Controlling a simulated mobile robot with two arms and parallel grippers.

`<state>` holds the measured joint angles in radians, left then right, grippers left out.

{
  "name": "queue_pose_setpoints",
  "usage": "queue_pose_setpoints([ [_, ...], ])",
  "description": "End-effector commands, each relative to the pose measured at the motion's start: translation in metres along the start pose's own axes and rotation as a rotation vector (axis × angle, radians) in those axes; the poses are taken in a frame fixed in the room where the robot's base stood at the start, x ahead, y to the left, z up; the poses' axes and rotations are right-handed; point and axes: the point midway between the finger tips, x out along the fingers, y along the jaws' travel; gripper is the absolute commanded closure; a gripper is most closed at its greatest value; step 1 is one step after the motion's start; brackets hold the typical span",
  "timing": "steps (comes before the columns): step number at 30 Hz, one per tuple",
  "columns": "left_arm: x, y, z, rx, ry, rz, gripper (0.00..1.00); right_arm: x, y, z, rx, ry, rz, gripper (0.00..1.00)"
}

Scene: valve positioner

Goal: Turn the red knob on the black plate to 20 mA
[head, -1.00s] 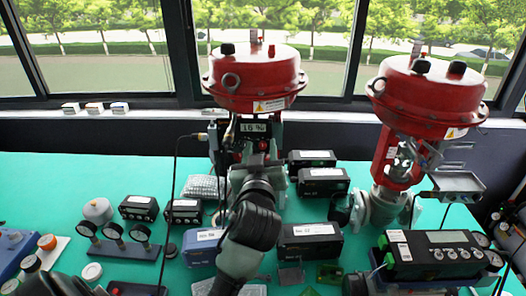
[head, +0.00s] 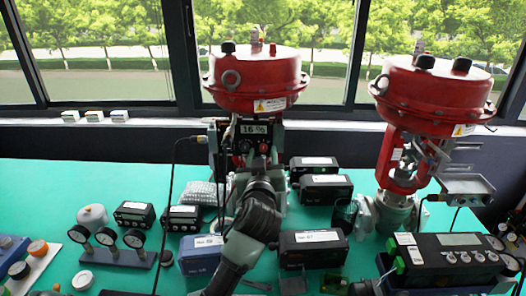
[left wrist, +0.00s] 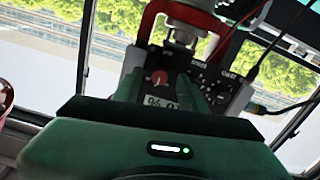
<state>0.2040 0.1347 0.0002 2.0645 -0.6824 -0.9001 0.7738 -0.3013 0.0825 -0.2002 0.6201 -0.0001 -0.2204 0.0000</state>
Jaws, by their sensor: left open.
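A black plate (head: 236,152) with a small display (head: 255,129) reading 16 % is mounted below the middle red valve actuator (head: 258,78). A red knob (head: 244,146) shows small on it, partly crowded by my gripper. In the left wrist view the red knob (left wrist: 158,78) sits on the black plate, with a white pointer mark. The display (left wrist: 160,102) is upside down and partly cut off there by my gripper's body. My left gripper (head: 261,160) is open, right in front of the plate. Its fingertips are too small to tell whether they touch the knob. My right gripper is not in view.
A second red valve actuator (head: 434,95) stands at the right. Black boxes (head: 312,245), a blue box (head: 200,252) and gauges (head: 134,238) lie around on the green bench (head: 60,190). A cable (head: 173,190) hangs left of the plate. The bench's back left is clear.

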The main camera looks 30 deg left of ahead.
Motion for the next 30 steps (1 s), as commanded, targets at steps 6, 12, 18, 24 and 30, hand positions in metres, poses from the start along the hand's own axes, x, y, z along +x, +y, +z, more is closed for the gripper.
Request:
queue_pose_setpoints([
  [6, 0.0135, -0.0003, 0.0, -0.001, -0.001, 0.0, 0.58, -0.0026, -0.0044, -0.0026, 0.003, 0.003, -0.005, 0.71],
  [12, 0.0136, -0.0003, 0.0005, -0.001, -0.001, 0.0, 0.58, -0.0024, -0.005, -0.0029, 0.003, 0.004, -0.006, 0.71],
  [18, 0.0134, -0.0003, 0.0005, -0.001, -0.001, 0.0, 1.0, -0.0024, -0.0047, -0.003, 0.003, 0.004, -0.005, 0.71],
  [24, 0.0133, -0.0003, 0.0004, 0.004, -0.001, 0.0, 1.0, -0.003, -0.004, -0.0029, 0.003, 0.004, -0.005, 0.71],
  [30, 0.0133, -0.0002, -0.0003, 0.058, -0.002, -0.001, 1.0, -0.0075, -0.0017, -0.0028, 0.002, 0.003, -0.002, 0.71],
])
